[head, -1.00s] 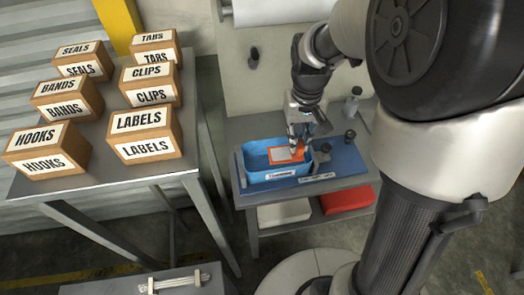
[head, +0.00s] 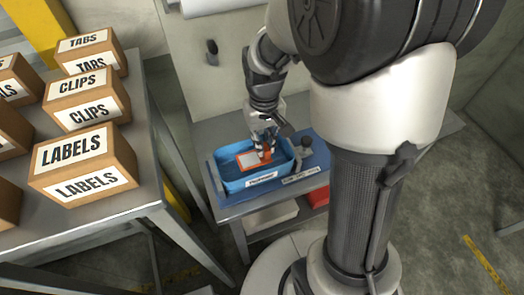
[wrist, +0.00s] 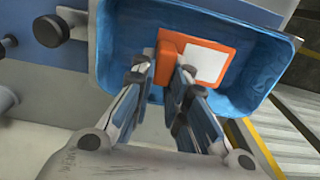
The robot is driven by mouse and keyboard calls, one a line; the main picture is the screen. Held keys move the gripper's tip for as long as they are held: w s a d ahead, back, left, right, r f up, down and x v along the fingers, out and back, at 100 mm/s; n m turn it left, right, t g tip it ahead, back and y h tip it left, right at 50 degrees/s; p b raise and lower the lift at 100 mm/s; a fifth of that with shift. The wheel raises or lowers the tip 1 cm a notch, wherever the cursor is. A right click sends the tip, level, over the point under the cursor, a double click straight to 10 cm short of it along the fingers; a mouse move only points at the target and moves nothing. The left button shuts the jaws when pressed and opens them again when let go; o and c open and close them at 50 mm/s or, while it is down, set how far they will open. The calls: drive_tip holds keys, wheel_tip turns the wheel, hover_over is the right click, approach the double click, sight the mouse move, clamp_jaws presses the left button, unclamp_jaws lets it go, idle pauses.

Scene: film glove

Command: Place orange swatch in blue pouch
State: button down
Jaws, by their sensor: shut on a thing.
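The orange swatch (head: 245,160) is a flat orange card with a white panel and a raised orange block at one end. It shows in the wrist view (wrist: 225,61) within the outline of the blue pouch. The blue pouch (head: 229,187) is an open, box-like tray with a white label on its front; its wall also shows in the wrist view (wrist: 112,75). My gripper (head: 265,152) reaches down over the pouch, its fingers (wrist: 163,72) shut on the swatch's block. I cannot tell whether the swatch touches the pouch floor.
The pouch stands on a blue mat (head: 318,160) on a small workbench, with dark knobs (head: 306,143) at its right. A table at left holds labelled boxes such as LABELS (head: 80,165) and CLIPS (head: 85,98). A wall stands behind the bench.

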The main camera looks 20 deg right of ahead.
drive_tip(key=shift+f+b, duration=0.8)
drive_tip(key=shift+f, duration=1.55)
drive_tip(key=shift+f, duration=0.15)
drive_tip(key=c, duration=1.6)
unclamp_jaws()
wheel_tip(320, 180, up, 12)
drive_tip(key=p, duration=0.4)
drive_tip(key=s+a+r+t, duration=0.1)
drive_tip(key=s+r, duration=0.3)
drive_tip(key=s, duration=0.1)
drive_tip(key=s+a+r+t, duration=0.1)
drive_tip(key=s+r+t, duration=0.1)
drive_tip(key=s, duration=0.4)
drive_tip(key=s+a+r+t, duration=0.1)
drive_tip(key=s+r, duration=0.4)
drive_tip(key=shift+s+a+r+t, duration=0.15)
drive_tip(key=shift+s+r+t, duration=0.15)
drive_tip(key=shift+r, duration=0.05)
